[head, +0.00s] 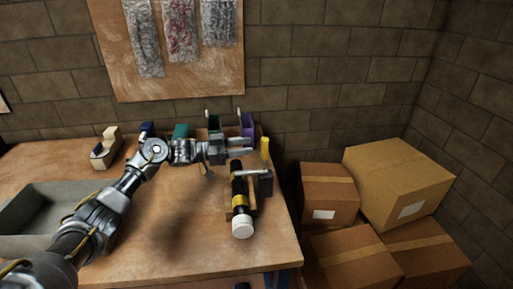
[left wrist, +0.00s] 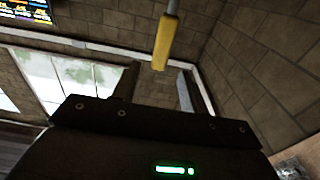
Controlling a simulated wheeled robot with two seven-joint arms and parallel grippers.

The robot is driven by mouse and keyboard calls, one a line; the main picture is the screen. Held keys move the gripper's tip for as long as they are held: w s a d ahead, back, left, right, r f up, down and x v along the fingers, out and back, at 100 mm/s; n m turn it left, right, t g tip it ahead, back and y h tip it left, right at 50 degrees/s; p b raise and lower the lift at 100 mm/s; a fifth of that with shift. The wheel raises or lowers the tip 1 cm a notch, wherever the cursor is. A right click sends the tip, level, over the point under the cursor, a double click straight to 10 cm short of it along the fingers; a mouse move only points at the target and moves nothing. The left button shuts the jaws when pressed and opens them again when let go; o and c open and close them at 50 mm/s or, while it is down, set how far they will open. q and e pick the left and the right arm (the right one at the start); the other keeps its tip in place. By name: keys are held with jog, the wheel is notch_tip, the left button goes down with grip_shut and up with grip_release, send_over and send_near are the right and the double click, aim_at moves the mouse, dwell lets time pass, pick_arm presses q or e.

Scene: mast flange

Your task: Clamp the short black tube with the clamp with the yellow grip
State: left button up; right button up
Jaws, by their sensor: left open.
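The short black tube (head: 238,187) has a yellow band and a white cap at its near end. It lies in a wooden holder (head: 252,203) near the table's right edge. The clamp (head: 265,186) stands at the tube's right side. Its yellow grip (head: 264,148) points up, and a silver bar reaches toward the tube; I cannot tell whether it touches. My left gripper (head: 243,150) is open and empty, just left of the grip. In the left wrist view the yellow grip (left wrist: 165,42) hangs beyond the open fingers (left wrist: 155,88). My right gripper is out of view.
A grey tray (head: 48,208) stands at the table's left. Green and purple bins (head: 247,124) line the back edge, with a beige block-like object (head: 105,147) at the back left. Cardboard boxes (head: 398,185) are stacked right of the table. The table's front middle is clear.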

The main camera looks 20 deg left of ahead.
pick_arm(q)
jog(key=v, duration=0.5)
jog(key=shift+b, duration=0.4)
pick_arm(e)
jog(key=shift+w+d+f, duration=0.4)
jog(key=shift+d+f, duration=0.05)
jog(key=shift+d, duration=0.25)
pick_arm(q)
jog(key=shift+r, duration=0.1)
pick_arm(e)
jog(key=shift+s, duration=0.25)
